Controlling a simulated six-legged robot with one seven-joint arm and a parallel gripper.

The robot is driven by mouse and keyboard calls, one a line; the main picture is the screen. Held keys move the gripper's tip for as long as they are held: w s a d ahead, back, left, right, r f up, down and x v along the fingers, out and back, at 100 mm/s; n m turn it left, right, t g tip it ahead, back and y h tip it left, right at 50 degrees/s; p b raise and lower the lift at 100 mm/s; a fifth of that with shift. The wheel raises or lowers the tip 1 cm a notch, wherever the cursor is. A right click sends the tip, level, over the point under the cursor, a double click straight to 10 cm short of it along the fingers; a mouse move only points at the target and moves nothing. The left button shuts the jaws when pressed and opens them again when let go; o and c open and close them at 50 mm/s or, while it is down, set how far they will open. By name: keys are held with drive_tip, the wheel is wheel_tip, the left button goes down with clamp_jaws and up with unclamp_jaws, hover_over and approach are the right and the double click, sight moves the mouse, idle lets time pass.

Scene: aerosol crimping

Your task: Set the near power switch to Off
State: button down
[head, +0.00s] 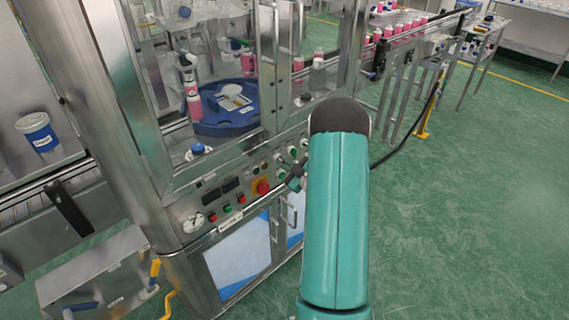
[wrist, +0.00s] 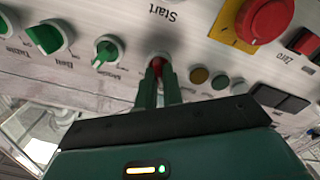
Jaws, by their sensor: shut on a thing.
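In the head view, my gripper (head: 295,182) is at the control panel (head: 225,219) of the steel machine, partly hidden by my teal arm.
Beside the fingers are a green knob (wrist: 105,51), an amber button (wrist: 199,75) and a green button (wrist: 220,81). A large red emergency button (wrist: 265,20) on a yellow plate is close by. Glass doors (head: 215,80) rise above the panel. Green floor is open at right.

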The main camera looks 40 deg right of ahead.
drive_tip(key=c, duration=1.5)
unclamp_jaws()
drive_tip(key=shift+c, duration=0.2)
drive_tip(key=shift+s, duration=0.15)
drive_tip(key=s, duration=1.3)
drive_tip(key=shift+s+d, duration=0.15)
drive_tip(key=shift+s, duration=0.15)
